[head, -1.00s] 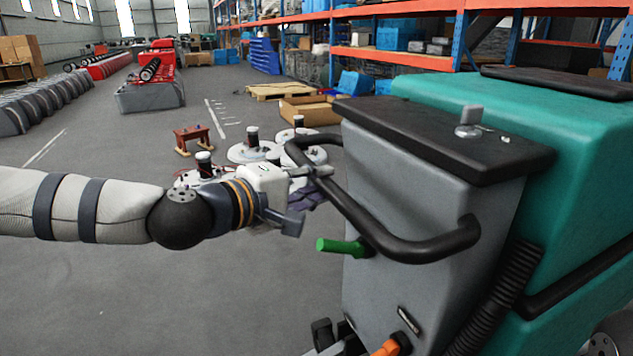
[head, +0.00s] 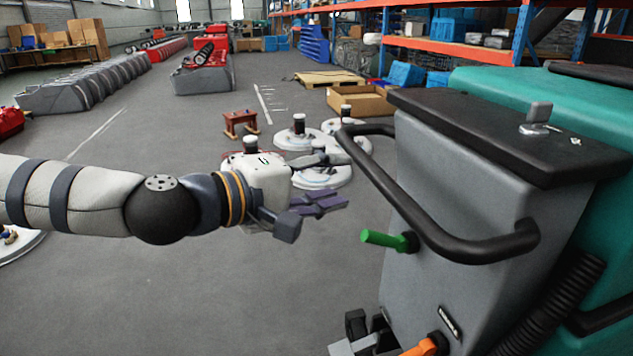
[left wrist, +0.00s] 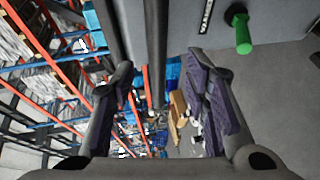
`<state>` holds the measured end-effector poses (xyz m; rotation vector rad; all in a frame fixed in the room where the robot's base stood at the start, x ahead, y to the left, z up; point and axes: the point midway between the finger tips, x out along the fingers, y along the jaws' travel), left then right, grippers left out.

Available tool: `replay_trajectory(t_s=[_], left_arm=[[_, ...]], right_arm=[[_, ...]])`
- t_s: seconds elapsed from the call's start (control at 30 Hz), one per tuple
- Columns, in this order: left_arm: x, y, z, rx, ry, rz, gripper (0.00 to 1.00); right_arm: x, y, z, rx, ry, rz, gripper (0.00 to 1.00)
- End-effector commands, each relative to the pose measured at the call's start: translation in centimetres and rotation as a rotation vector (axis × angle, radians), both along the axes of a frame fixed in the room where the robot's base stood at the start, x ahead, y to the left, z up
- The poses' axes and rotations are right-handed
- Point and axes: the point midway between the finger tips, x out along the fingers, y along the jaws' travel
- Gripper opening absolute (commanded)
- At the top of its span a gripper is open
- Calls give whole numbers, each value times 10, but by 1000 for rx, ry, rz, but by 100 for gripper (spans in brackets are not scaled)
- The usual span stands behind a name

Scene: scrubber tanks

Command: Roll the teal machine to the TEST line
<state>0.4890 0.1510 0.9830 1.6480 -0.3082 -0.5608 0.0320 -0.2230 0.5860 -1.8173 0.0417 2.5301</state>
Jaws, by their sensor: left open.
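The teal machine (head: 610,225) stands at the right of the head view, with a grey rear housing (head: 450,190) under a black top. A black looped handle (head: 440,243) sticks out from the housing, above a green grip (head: 385,239). My left gripper (head: 312,190) is open and empty, left of the handle and apart from it in the head view. In the left wrist view a dark upright bar, probably the handle (left wrist: 156,45), shows between the open fingers (left wrist: 160,70); contact cannot be seen. The green grip (left wrist: 241,35) is at upper right there. My right gripper does not show.
White floor lines (head: 263,105) lie ahead; no lettering is readable. Blue-orange shelving is at the back. The floor at centre left is clear.

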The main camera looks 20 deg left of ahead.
Motion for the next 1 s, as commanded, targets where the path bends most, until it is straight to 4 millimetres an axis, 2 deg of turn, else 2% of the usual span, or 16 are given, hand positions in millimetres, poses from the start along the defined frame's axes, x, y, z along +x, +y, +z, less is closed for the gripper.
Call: replay_trajectory(t_s=[0.1, 0.27, 1.0], left_arm=[[-21, 14, 6, -4, -3, 4, 42], [-35, 20, 7, -1, 0, -1, 42], [-36, 20, 6, 2, 4, -4, 42]], right_arm=[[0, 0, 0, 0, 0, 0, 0], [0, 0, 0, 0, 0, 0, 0], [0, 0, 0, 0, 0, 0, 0]])
